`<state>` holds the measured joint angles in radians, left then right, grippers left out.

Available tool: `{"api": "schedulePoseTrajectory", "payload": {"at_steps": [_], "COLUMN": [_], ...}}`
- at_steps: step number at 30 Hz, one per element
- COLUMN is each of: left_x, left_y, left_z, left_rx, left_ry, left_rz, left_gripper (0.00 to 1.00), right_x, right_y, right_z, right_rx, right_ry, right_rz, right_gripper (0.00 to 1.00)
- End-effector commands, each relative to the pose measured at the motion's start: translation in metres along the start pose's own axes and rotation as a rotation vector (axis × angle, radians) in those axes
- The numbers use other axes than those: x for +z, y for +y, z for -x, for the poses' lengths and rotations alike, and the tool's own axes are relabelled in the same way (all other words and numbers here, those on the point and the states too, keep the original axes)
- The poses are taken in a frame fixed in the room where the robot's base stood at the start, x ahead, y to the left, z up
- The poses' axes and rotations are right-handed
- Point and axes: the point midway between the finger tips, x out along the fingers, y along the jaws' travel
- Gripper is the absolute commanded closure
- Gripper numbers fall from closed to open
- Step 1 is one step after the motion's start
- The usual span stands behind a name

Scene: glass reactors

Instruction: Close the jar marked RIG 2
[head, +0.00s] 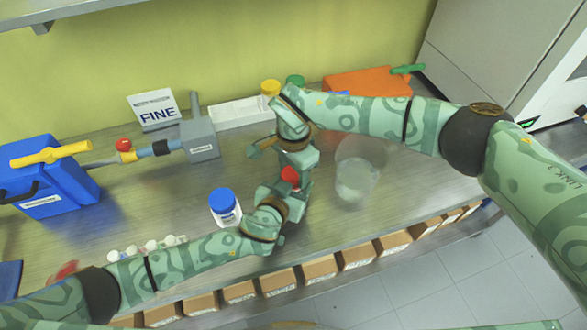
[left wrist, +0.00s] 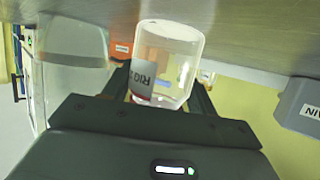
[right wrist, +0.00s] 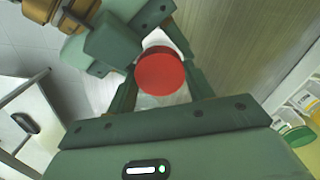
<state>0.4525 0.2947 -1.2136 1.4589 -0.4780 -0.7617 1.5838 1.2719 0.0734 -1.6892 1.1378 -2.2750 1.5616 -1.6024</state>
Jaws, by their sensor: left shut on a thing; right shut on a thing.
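The clear jar (left wrist: 170,55), with a label reading RIG and part of a numeral, is between the fingers of my left gripper (left wrist: 163,88) in the left wrist view. My left gripper is shut on it. A red lid (right wrist: 160,72) is between the fingers of my right gripper (right wrist: 160,85), which is shut on it. The red lid also shows in the head view (head: 290,175), where the two grippers meet over the bench. Clear glass shows just below the lid in the right wrist view. I cannot tell whether the lid is seated. The grippers mostly hide the jar in the head view.
A blue-lidded white jar (head: 224,208) stands left of my grippers. A large clear vessel (head: 357,178) stands to their right. A FINE sign (head: 156,112), a grey device (head: 200,140), a blue box (head: 45,180) and an orange container (head: 365,83) occupy the back and left.

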Motion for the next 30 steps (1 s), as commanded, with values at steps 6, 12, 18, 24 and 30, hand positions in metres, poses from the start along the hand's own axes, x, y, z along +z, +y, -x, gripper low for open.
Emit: {"api": "schedulePoseTrajectory", "payload": {"at_steps": [6,12,18,24,30], "left_x": [0.0,0.0,0.0,0.0,0.0], "left_y": [0.001,0.001,0.001,0.0,0.0], "left_z": [0.0,0.0,0.0,0.0,0.0], "left_rx": [0.001,0.001,0.001,0.001,0.0], "left_ry": [0.0,0.0,0.0,0.0,0.0], "left_rz": [0.0,0.0,0.0,0.0,0.0], "left_gripper": [1.0,1.0,1.0,1.0,1.0], "right_x": [0.0,0.0,0.0,0.0,-0.001], "right_y": [0.0,0.0,0.0,-0.001,-0.001], "right_z": [0.0,0.0,0.0,0.01,0.036], "right_rx": [-0.001,-0.001,0.0,-0.003,-0.002], "right_ry": [0.0,0.0,0.0,0.001,0.001], "right_rz": [-0.159,-0.156,-0.155,-0.153,-0.152], "right_gripper": [0.76,0.45,0.26,0.26,0.26]}}
